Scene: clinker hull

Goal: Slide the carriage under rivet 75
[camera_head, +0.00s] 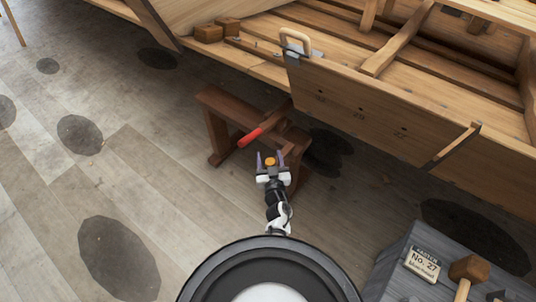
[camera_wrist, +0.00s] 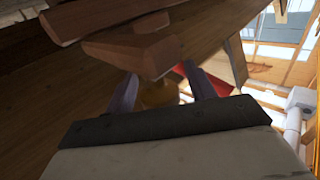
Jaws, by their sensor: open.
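My gripper (camera_head: 270,160) is open just in front of a low brown wooden stand (camera_head: 210,105) beside the hull. An orange-yellow round knob (camera_head: 270,161) shows between its purple fingers. In the wrist view the knob (camera_wrist: 158,94) sits between the two spread fingers (camera_wrist: 163,92); I cannot tell whether they touch it. A red handle (camera_head: 250,137) sticks out from the stand, and it also shows behind the right finger in the wrist view (camera_wrist: 192,72). Which part of the stand is the carriage is unclear. The hull plank (camera_head: 340,105) above bears small numbers, one like 27; I see no legible 75.
A grey box (camera_head: 405,250) at the lower right carries a card (camera_head: 424,264) reading "No. 27" and a wooden mallet (camera_head: 467,273). A clamp (camera_head: 296,45) grips the plank's top edge. Wooden blocks (camera_head: 209,33) lie behind. The floor (camera_head: 165,160) to the left is clear.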

